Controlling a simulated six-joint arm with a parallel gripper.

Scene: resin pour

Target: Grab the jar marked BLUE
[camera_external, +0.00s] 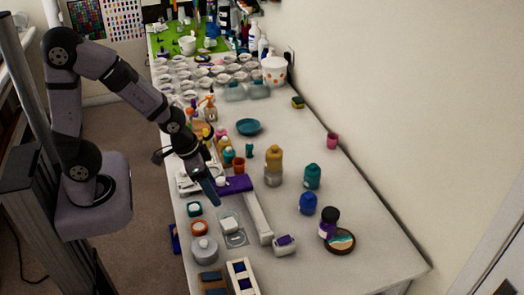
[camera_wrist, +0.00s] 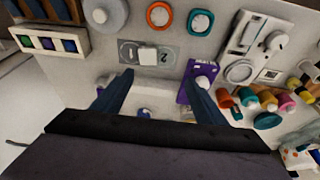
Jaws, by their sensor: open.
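A blue jar (camera_external: 308,204) stands upright on the right side of the table in the external view; no lettering on it can be read. A teal jar (camera_external: 312,177) stands behind it, and a dark jar with a purple band (camera_external: 328,224) stands in front of it to the right. My gripper (camera_external: 214,202) is above the table, well to the left of the blue jar and apart from it. In the wrist view my gripper (camera_wrist: 160,96) has its two fingers spread with nothing held between them. I cannot pick out the blue jar in the wrist view.
A purple block (camera_external: 234,185) and a long white bar (camera_external: 258,218) lie near my gripper. A yellow bottle (camera_external: 274,158) stands behind. A round coaster (camera_external: 340,241) and a white-and-purple item (camera_external: 284,244) are near the front. The table's right rear is mostly clear.

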